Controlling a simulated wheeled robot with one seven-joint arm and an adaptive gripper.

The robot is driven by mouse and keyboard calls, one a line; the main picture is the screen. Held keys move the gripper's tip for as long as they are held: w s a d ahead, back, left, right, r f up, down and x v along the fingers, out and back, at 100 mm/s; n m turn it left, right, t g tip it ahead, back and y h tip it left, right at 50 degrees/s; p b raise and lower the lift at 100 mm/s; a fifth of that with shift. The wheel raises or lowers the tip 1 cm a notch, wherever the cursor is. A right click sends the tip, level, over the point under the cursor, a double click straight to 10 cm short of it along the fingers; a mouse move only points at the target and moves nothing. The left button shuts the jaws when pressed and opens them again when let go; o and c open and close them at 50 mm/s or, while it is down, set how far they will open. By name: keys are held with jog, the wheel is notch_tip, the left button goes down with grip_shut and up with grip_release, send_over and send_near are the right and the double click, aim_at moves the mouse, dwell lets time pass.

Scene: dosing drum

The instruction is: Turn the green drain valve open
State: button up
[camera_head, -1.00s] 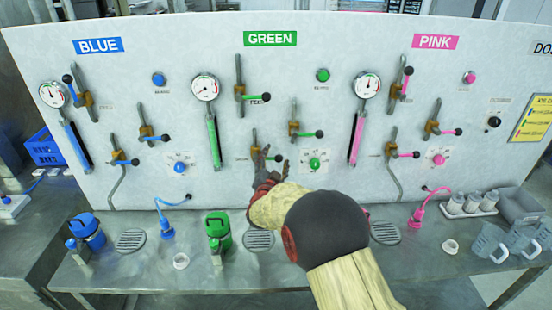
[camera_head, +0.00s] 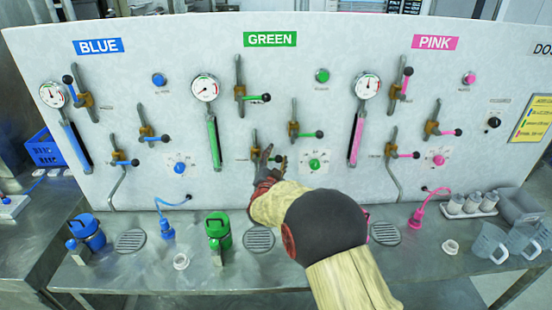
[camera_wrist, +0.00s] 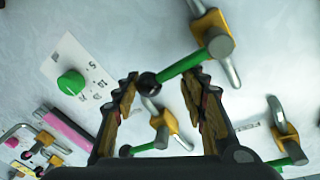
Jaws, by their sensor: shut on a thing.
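The green drain valve (camera_head: 255,151) is the lowest valve of the green section, with a brass body and a grey pipe. In the wrist view, its green lever (camera_wrist: 182,65) runs from the brass body (camera_wrist: 211,27) at the top to a black ball end (camera_wrist: 149,85). My gripper (camera_head: 270,157) is at this lever in front of the panel and partly hides it. In the wrist view, the two fingers of my gripper (camera_wrist: 162,80) stand on either side of the ball end. My gripper is shut on the lever; the exact contact is hard to see.
The green dial (camera_head: 314,164) is right of the drain valve, and another green-lever valve (camera_head: 293,129) is just above right. The blue and pink sections flank the green one.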

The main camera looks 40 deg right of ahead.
jog(key=shift+s+f, duration=0.15)
jog(key=shift+f, duration=0.15)
jog(key=c, duration=0.6)
grip_shut()
